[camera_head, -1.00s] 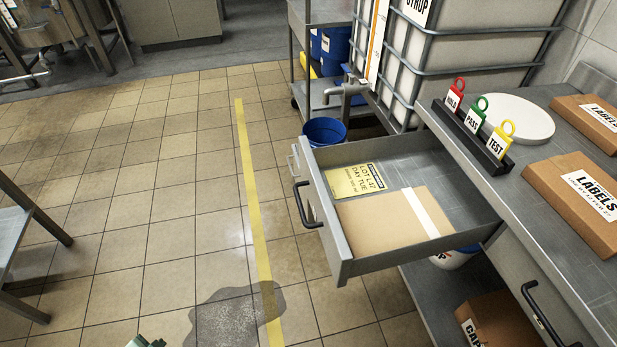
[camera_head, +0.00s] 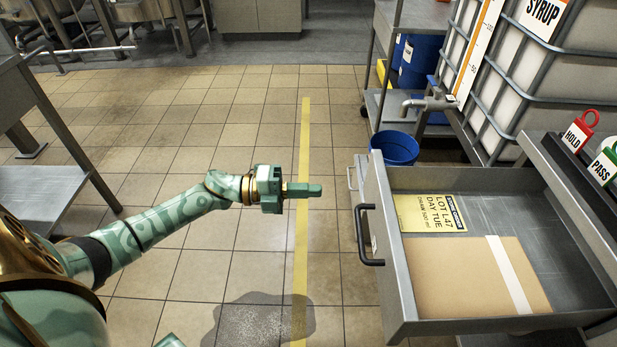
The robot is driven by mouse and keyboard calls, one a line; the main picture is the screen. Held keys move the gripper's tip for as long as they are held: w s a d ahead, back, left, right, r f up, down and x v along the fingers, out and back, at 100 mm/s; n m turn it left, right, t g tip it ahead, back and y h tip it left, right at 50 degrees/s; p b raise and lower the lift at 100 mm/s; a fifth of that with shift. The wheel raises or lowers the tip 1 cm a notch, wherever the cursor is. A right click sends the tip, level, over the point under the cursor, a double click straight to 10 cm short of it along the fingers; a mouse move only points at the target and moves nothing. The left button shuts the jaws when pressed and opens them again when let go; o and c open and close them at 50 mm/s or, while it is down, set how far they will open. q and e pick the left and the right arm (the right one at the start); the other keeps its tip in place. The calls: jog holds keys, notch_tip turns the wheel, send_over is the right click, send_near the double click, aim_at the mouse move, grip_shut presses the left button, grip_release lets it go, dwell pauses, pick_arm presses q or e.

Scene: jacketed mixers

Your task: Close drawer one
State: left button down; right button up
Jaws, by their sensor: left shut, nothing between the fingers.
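A grey metal drawer (camera_head: 398,263) stands pulled out at the right, its front facing left. A black bar handle (camera_head: 366,236) is on its front. Inside lie a yellow lot card (camera_head: 430,213) and a brown flat box (camera_head: 470,280) with a white strip. I cannot read a number on the drawer. My left gripper (camera_head: 314,190) is shut and empty. It points right, to the left of the drawer handle and apart from it. My right gripper is not in view; a small green piece of mine shows at the bottom edge.
A blue bucket (camera_head: 396,148) stands on the floor behind the drawer. A syrup tank (camera_head: 535,75) with a tap (camera_head: 430,102) stands beyond. HOLD and PASS tags (camera_head: 577,137) stand on the counter. A wet patch (camera_head: 255,322) lies on the tiles. A metal table (camera_head: 45,190) is at the left.

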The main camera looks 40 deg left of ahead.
aim_at(370, 191)
pick_arm(q)
jog(key=b+x, duration=0.1)
jog(key=x, duration=0.8)
jog(key=shift+w+d+f+b, duration=0.1)
jog(key=shift+b, duration=0.25)
jog(key=shift+w+d, duration=0.25)
jog(key=shift+d, duration=0.05)
